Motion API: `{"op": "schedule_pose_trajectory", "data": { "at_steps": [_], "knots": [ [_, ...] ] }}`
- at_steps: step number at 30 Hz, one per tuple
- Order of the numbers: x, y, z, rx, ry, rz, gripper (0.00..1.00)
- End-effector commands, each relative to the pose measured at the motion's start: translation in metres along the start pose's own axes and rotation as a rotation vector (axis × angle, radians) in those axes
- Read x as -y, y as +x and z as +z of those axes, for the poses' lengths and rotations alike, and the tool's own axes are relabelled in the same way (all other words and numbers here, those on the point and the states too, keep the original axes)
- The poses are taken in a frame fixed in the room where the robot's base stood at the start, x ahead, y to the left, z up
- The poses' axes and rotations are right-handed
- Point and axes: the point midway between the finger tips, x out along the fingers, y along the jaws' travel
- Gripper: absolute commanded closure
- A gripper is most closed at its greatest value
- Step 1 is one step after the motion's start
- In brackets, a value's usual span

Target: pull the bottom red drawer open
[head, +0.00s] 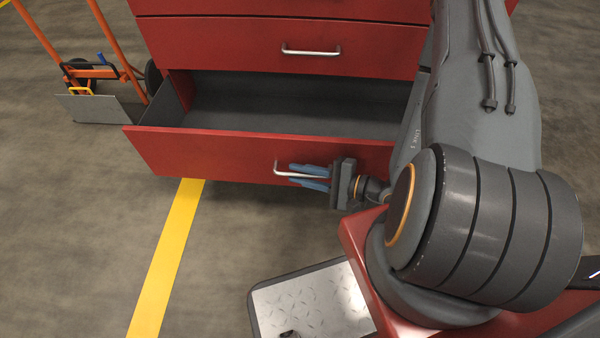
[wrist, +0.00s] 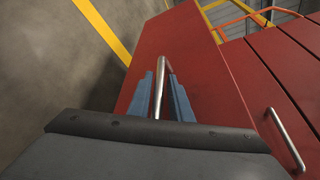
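The bottom red drawer (head: 235,152) is pulled well out of the red cabinet, and its dark, empty inside shows in the head view. Its front panel also fills the middle of the wrist view (wrist: 190,45). The pale metal handle (head: 281,173) is on this front. My gripper (head: 303,178) has its blue fingers on either side of the handle bar, closed on it. The wrist view also shows the handle (wrist: 161,72) between the two fingers (wrist: 163,92). The exact finger contact is hard to make out.
The drawer above, with its own handle (head: 311,51), is shut. An orange hand truck (head: 100,70) stands left of the cabinet. A yellow floor line (head: 168,255) runs forward from beneath the drawer.

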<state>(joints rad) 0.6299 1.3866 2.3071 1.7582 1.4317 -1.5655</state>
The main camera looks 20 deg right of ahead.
Motion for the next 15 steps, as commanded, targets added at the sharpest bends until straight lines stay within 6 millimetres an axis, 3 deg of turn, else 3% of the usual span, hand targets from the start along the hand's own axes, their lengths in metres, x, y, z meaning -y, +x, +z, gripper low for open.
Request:
{"op": "schedule_pose_trajectory", "data": {
  "at_steps": [8, 15],
  "knots": [
    [0.000, -0.003, 0.000, -0.001, 0.001, 0.000, 0.81],
    [0.002, -0.028, -0.001, -0.005, 0.001, -0.002, 0.81]
  ]
}}
